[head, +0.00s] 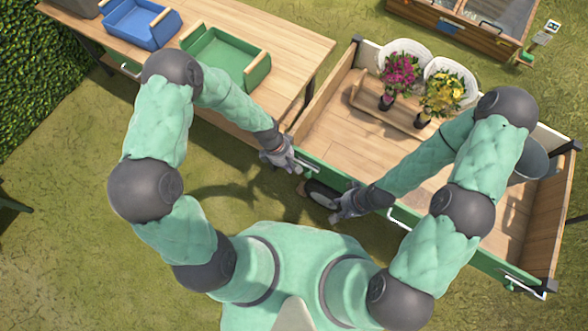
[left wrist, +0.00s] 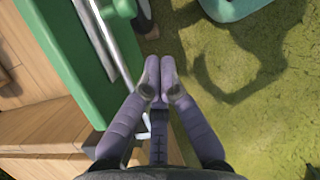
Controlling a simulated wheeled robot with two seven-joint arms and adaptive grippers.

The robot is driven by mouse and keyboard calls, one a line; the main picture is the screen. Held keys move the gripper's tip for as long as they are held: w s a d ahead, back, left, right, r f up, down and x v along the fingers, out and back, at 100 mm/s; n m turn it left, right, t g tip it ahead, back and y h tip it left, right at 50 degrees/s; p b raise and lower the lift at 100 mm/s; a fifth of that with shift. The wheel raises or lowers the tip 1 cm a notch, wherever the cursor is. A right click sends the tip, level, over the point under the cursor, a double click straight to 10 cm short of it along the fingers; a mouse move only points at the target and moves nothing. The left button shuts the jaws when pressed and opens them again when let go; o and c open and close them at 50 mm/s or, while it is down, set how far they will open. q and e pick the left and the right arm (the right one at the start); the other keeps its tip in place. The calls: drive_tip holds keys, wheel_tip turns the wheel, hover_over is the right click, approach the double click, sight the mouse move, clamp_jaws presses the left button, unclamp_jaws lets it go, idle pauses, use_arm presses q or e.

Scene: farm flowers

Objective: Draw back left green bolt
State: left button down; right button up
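The left bolt is a silver rod (left wrist: 118,45) on the green side board of the wooden cart (head: 326,176). A green bracket (left wrist: 122,8) holds the rod at the top of the left wrist view. In the head view the rod (head: 306,165) shows just right of my left gripper (head: 290,162). In the left wrist view the fingertips of my left gripper (left wrist: 160,75) are together, beside the rod, with nothing visible between them. The finger partly covers the rod's lower part; contact is unclear. My right gripper (head: 338,211) is by the cart's front side; its fingers are too small to judge.
Pink flowers (head: 401,76) and yellow flowers (head: 442,95) stand in the cart, with a grey bucket (head: 529,160) at its right end. A wooden table (head: 290,45) with a green crate (head: 222,58) and blue crate (head: 141,24) stands at the left. Another bolt (head: 522,288) is at lower right.

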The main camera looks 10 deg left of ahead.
use_arm(q)
drive_tip(key=p+v, duration=0.3)
drive_tip(key=v, duration=0.7)
drive_tip(key=shift+p, duration=0.3)
drive_tip(key=shift+f, duration=0.1)
drive_tip(key=s+d+f+m+t, duration=0.1)
drive_tip(key=s+d+f+m, duration=0.2)
drive_tip(key=s+f+m, duration=0.4)
drive_tip(key=s+m, duration=0.4)
drive_tip(key=m, duration=0.2)
drive_tip(key=shift+f, duration=0.35)
drive_tip(key=shift+m, duration=0.3)
